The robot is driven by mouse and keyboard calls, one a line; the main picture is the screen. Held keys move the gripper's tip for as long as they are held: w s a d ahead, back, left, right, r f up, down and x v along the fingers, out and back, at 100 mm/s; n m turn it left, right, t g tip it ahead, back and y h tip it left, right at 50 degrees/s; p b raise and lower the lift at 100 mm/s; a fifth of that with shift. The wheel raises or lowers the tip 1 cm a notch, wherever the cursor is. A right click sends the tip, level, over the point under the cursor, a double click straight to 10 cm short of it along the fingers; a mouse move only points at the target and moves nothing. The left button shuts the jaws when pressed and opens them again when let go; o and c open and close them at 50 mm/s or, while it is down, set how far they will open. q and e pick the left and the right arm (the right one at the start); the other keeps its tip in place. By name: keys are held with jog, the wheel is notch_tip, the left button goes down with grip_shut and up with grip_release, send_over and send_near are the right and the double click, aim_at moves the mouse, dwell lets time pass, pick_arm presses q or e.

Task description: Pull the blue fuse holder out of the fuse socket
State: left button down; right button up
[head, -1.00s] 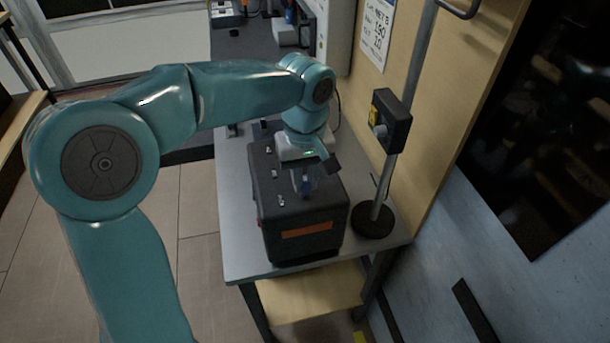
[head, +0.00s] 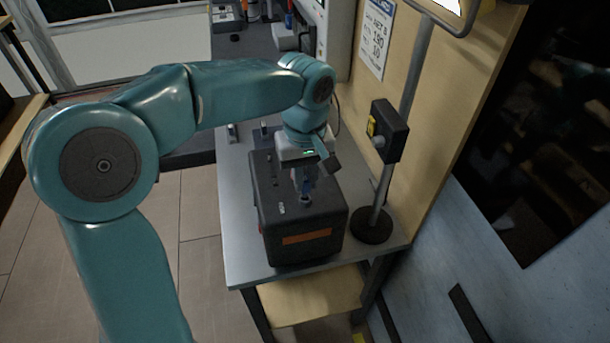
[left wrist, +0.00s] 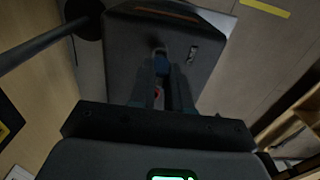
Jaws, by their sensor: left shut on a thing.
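The blue fuse holder (head: 306,186) is between the fingers of my left gripper (head: 305,190), above the top of a dark box (head: 325,218). My left gripper points down and is shut on the fuse holder. In the left wrist view the blue holder (left wrist: 160,64) shows between the two dark fingers. A small pale round part, likely the fuse socket (head: 305,201), shows just under the fingertips. The fingers hide most of the holder, and I cannot tell whether its lower end is inside the socket. My right gripper is not in view.
The box has an orange label (head: 306,239) and small metal fittings (head: 281,209) on top. It stands on a grey table (head: 238,235). A lamp pole with a round black base (head: 371,226) and a black switch box (head: 389,130) stand close on the right, beside a wooden wall.

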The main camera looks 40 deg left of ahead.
pick_arm(q)
jog(key=shift+r, duration=0.2)
jog(key=shift+r+p, duration=1.5)
jog(key=shift+r, duration=0.05)
jog(key=shift+f, duration=0.1)
